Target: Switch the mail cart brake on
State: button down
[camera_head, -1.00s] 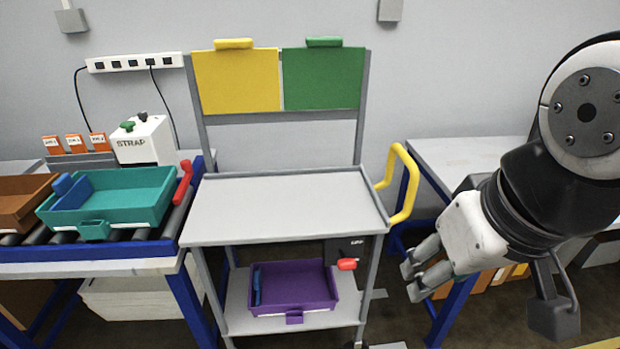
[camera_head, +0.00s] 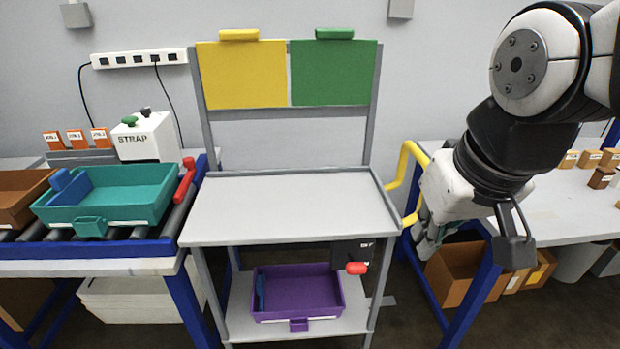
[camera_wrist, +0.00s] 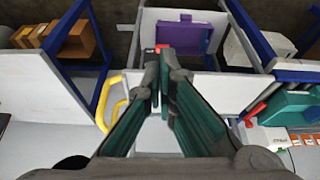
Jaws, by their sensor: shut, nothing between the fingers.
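The mail cart (camera_head: 280,205) is a grey frame with a top shelf, a lower shelf and a raised back. Its brake is a black box (camera_head: 345,254) with a red lever knob (camera_head: 357,268), under the right front of the top shelf. A bit of red beside the fingertips shows in the wrist view (camera_wrist: 163,47). My gripper (camera_head: 425,248) is shut and empty, pointing down to the right of the cart, near its yellow handle (camera_head: 408,170). The fingers also show in the wrist view (camera_wrist: 163,58). They hide part of the cart there.
A purple tray (camera_head: 297,313) sits on the cart's lower shelf. Yellow (camera_head: 243,75) and green (camera_head: 333,75) panels stand at its back. A roller table with a teal tray (camera_head: 140,190) is at left. A white table (camera_head: 560,205) with small boxes stands behind my arm.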

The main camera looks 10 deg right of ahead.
jog(key=w+f+b, duration=0.5)
jog(key=w+f, duration=0.2)
jog(key=w, duration=0.4)
jog(key=w+f+b, duration=0.6)
jog(key=w+f, duration=0.1)
jog(key=w, duration=0.4)
jog(key=shift+d+f, duration=0.15)
jog(key=shift+f, duration=0.1)
jog(key=b, duration=0.3)
send_over(358, 261)
jog(key=f, duration=1.1)
jog(key=shift+w+f, duration=0.15)
jog(key=shift+w, duration=0.15)
jog(key=shift+s+f+b, duration=0.35)
jog(key=shift+f+b, duration=0.1)
jog(key=shift+f, duration=0.3)
jog(key=shift+f+b, duration=0.15)
jog(key=shift+b, duration=0.25)
